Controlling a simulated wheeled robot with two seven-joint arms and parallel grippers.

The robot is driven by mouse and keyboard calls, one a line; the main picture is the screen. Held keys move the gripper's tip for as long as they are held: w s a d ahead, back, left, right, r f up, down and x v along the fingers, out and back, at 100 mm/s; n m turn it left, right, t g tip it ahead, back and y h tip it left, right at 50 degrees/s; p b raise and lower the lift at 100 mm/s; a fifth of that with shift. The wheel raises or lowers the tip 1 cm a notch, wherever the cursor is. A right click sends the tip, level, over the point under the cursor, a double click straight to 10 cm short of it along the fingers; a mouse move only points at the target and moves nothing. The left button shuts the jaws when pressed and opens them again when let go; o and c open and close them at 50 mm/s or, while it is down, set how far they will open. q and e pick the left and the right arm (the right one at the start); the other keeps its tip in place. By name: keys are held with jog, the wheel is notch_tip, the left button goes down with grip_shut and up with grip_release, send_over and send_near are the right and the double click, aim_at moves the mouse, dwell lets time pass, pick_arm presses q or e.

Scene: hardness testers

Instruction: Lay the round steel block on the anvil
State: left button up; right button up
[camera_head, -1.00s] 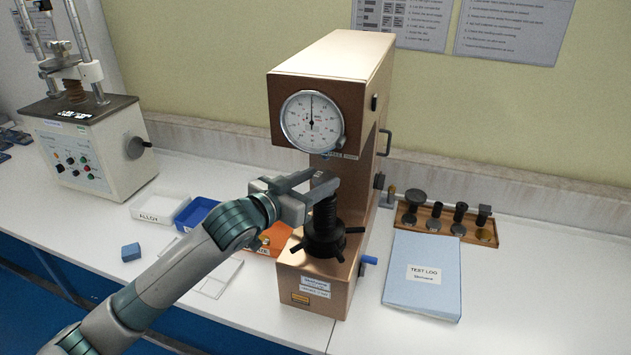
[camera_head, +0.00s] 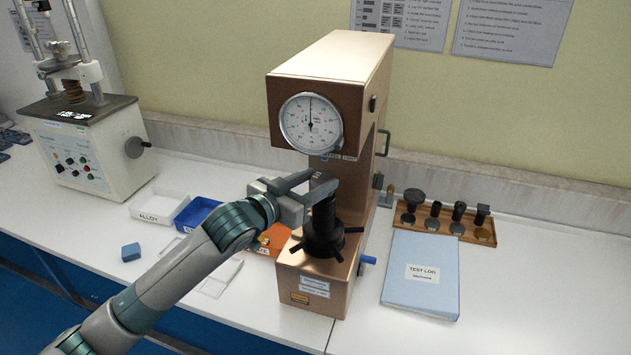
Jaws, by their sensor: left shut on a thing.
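A brown hardness tester (camera_head: 365,95) with a round dial (camera_head: 311,123) stands mid-table. Its black threaded screw and handwheel (camera_head: 323,240) rise from the base, under the dial head. My left gripper (camera_head: 322,186) reaches in from the left at the top of the screw, where the anvil would be. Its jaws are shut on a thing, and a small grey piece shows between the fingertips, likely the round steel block. The fingers largely hide the block and the anvil top, so I cannot tell whether they touch. My right gripper is not in view.
A wooden rack (camera_head: 447,226) of dark anvils and a blue test log folder (camera_head: 422,274) lie to the right. A white ALLOY tray (camera_head: 158,208), a blue tray (camera_head: 196,211), an orange tray (camera_head: 275,238) and a blue block (camera_head: 131,252) are to the left. Another machine (camera_head: 85,150) stands far left.

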aim_at(316, 184)
pick_arm(q)
jog(key=shift+f, duration=0.1)
jog(key=o, duration=1.4)
jog(key=shift+c, duration=0.2)
jog(key=shift+f, duration=0.1)
jog(key=shift+c, duration=1.1)
jog(key=shift+s, duration=0.1)
jog(key=shift+s+a+p, duration=0.4)
jog(key=shift+s+p, duration=0.05)
jog(key=shift+p, duration=0.25)
jog(key=p+v, duration=0.2)
jog(key=v, duration=0.2)
jog(key=shift+s+a, duration=0.55)
jog(key=shift+s, duration=0.15)
